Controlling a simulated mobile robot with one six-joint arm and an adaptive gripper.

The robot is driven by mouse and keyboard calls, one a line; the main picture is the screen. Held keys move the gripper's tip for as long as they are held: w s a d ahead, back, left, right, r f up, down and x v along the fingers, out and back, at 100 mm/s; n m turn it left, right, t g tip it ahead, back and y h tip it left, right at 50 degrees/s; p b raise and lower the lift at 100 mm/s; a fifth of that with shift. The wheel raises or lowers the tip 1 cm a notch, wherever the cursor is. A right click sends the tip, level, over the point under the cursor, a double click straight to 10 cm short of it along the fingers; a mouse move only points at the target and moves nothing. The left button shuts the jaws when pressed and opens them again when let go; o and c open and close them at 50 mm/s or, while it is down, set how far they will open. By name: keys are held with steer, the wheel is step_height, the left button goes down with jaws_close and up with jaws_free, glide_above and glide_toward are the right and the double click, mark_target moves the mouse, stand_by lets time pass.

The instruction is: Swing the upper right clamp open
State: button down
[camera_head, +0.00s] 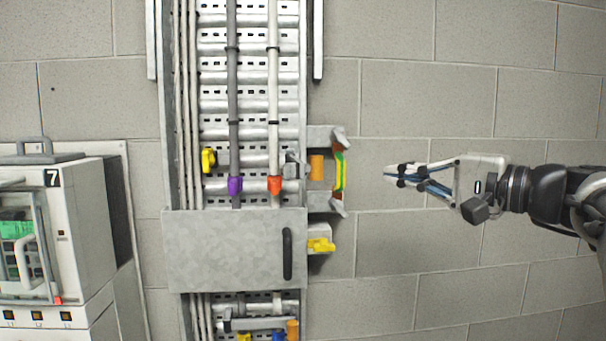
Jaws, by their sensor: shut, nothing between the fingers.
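A cable column on the block wall carries several coloured clips and clamp-like parts. On its upper right, a grey bracket (324,133) sticks out. It holds an orange cylinder (317,168) and a green, yellow and red strip (340,171). A small grey clamp-like part (292,166) sits just left of the bracket, beside a red-orange clip (275,185) on the white cable. I cannot tell for certain which of these is the upper right clamp. My gripper (390,175) is shut and empty. It points left, right of the bracket and apart from it.
A metal cover (220,250) with a black handle (287,253) crosses the column below. A yellow part (320,245) sits on a small bracket to its right. A white cabinet (85,220) numbered 7 stands at the left. The wall around my gripper is bare.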

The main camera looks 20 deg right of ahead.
mark_target(299, 165)
steer(key=w+a+p, duration=0.1)
steer(key=w+a, duration=0.6)
steer(key=w, duration=0.1)
steer(key=shift+a, duration=0.15)
steer(key=shift+s, duration=0.15)
steer(key=shift+s+a+b, duration=0.1)
steer(key=shift+a+b, duration=0.55)
steer(key=shift+a, duration=0.4)
steer(key=shift+d, duration=0.15)
